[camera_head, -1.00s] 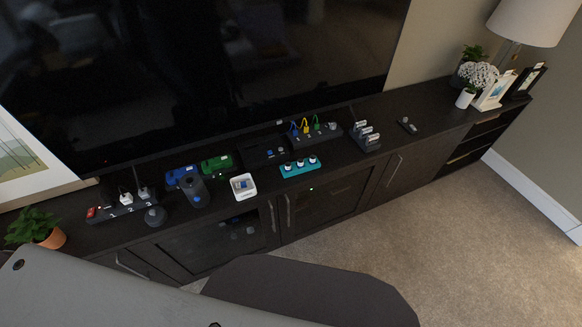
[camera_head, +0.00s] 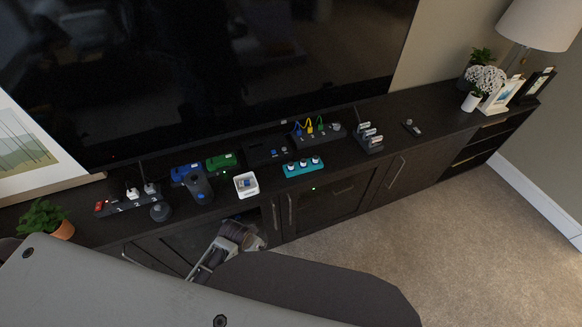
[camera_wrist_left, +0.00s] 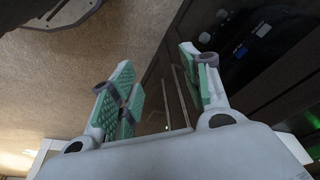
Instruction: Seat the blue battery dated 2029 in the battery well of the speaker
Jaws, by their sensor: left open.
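My left gripper (camera_head: 248,238) is open and empty in front of the cabinet doors, below the cabinet-top edge. The left wrist view shows its spread fingers with green pads (camera_wrist_left: 155,90). A dark upright cylinder (camera_head: 198,188), possibly the speaker, stands on the cabinet top. A blue object (camera_head: 184,171) lies behind it, partly hidden. A small white tray (camera_head: 246,193) to its right holds small blue and grey pieces (camera_head: 245,183), possibly batteries. No date is readable, and I cannot make out the battery well. My right gripper is not in view.
The dark cabinet top (camera_head: 415,145) also carries a green object (camera_head: 221,161), a teal strip (camera_head: 303,168), power strips (camera_head: 128,203), a black charger stand (camera_head: 368,140) and plants. The television (camera_head: 220,70) rises behind. Carpet (camera_head: 450,230) is clear in front.

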